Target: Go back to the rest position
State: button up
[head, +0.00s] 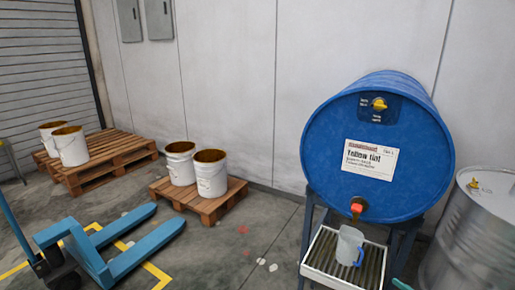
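My gripper is not in view. A blue drum (330,150) labelled "Yellow tint" lies on its side on a dark stand (307,235). A yellow knob (379,104) is on the upper part of its face, and a red-orange tap (357,207) is at the bottom. A translucent jug (347,246) with a blue handle stands upright on a slatted drip tray (318,262) below the tap. I cannot tell what is in the jug.
A metal drum (465,240) stands at the right. Two wooden pallets (215,205) (92,178) carry white buckets with brownish contents. A blue pallet jack (145,257) is at the lower left. Some floor between it and the stand is clear, with red and white spots.

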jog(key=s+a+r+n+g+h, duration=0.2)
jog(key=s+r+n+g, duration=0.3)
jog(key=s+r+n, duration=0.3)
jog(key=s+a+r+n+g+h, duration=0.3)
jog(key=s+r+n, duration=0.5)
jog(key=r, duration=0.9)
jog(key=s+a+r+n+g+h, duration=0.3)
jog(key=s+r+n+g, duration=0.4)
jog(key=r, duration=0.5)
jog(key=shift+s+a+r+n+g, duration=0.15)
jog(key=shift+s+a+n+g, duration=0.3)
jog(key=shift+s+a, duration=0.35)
